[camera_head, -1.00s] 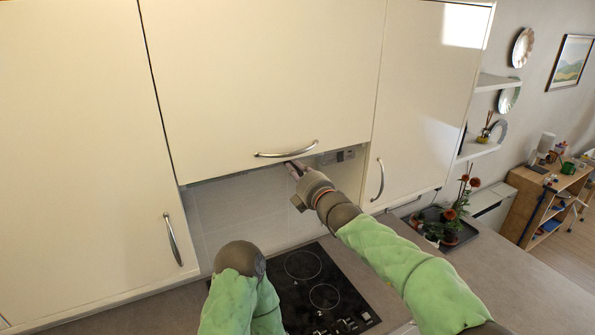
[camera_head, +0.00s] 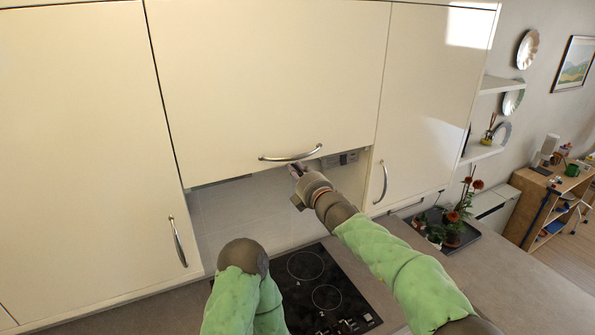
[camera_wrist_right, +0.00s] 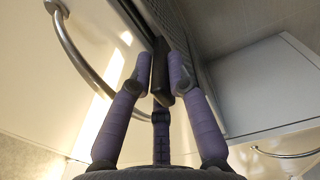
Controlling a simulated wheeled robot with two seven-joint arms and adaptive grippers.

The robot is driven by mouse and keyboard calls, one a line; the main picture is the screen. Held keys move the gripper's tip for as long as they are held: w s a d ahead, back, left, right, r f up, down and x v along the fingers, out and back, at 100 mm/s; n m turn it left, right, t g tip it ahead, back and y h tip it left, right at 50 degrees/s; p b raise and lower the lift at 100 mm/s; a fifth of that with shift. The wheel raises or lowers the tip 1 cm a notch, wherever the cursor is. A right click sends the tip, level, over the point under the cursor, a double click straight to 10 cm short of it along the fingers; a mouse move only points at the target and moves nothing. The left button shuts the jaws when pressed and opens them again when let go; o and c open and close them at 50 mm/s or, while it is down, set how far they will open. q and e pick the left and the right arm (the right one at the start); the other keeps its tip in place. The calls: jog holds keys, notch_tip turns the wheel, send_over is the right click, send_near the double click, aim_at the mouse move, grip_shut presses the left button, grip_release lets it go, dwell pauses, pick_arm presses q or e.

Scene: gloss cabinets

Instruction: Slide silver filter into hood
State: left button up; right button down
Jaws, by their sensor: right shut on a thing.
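My right gripper (camera_head: 296,169) is at the underside of the wide middle wall cabinet (camera_head: 265,80), just below its bar handle (camera_head: 291,155). In the right wrist view its purple fingers (camera_wrist_right: 160,78) are closed around a dark bar (camera_wrist_right: 160,72), which seems to be the filter's grip. A dark, finely ribbed strip (camera_wrist_right: 187,35) beside the bar may be the filter's mesh face. Most of the silver filter is hidden by the cabinet front and the gripper. The hood's grey underside (camera_head: 340,158) shows right of the gripper. Only my left arm shows, low in the middle; its gripper is out of view.
A black hob (camera_head: 322,290) lies in the grey worktop below. Closed cabinets (camera_head: 75,150) stand on both sides, with bar handles sticking out at left (camera_head: 178,242) and right (camera_head: 381,183). A tray with potted plants (camera_head: 452,232) is on the worktop at right.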

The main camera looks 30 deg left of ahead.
jog(key=c, duration=1.1)
grip_release()
jog(key=shift+r, duration=0.1)
jog(key=v, duration=1.2)
